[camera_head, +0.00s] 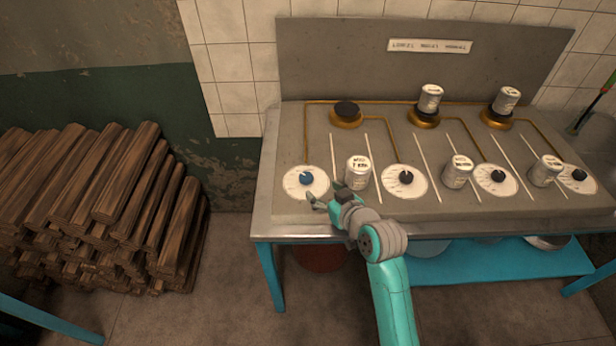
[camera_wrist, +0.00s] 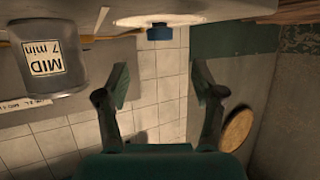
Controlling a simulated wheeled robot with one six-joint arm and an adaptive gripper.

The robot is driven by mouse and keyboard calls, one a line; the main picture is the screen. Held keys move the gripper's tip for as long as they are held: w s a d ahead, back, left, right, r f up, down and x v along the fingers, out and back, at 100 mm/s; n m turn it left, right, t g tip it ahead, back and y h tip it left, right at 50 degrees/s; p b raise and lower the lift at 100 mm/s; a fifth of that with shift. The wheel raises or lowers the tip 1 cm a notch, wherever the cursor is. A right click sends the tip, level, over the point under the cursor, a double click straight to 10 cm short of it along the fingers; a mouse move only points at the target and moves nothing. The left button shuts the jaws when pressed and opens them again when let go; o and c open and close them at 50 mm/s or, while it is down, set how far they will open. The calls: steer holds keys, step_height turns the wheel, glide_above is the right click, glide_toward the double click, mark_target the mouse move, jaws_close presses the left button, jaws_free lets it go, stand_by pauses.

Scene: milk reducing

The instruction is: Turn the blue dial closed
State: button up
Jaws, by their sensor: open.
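The blue dial (camera_head: 306,177) sits in the middle of a white round plate (camera_head: 294,188) at the left end of the stove top. In the wrist view the blue dial (camera_wrist: 159,32) shows near the top centre, beyond and between my fingers, apart from them. My gripper (camera_head: 323,193) is just to the right of the dial and over the front part of the stove. In the wrist view my gripper (camera_wrist: 157,85) has its two fingers spread, with nothing between them. The dial's pointer direction is too small to tell.
A can labelled MID 7 min (camera_wrist: 45,55) stands close to the right of my gripper in the head view, where the same can (camera_head: 358,172) shows. Several black dials, burners and cans stand further right. Stacked logs (camera_head: 100,200) lie left of the stove table (camera_head: 262,222).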

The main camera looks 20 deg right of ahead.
mark_target(304, 180)
steer(key=x, duration=0.9)
steer(key=c, duration=1.1)
steer(key=shift+c, duration=0.2)
steer(key=shift+m+h, duration=0.3)
steer(key=shift+h, duration=0.1)
steer(key=m+h, duration=0.2)
steer(key=a+m+h, duration=0.1)
steer(key=m+h, duration=0.1)
steer(key=shift+h, duration=0.4)
steer(key=shift+w+a+m+g+h, duration=0.15)
steer(key=shift+m+g+h, duration=0.55)
steer(key=shift+m+h, duration=0.6)
steer(key=shift+a+m+g+h, duration=0.1)
steer(key=shift+m+g+h, duration=0.6)
steer(key=shift+m+h, duration=0.6)
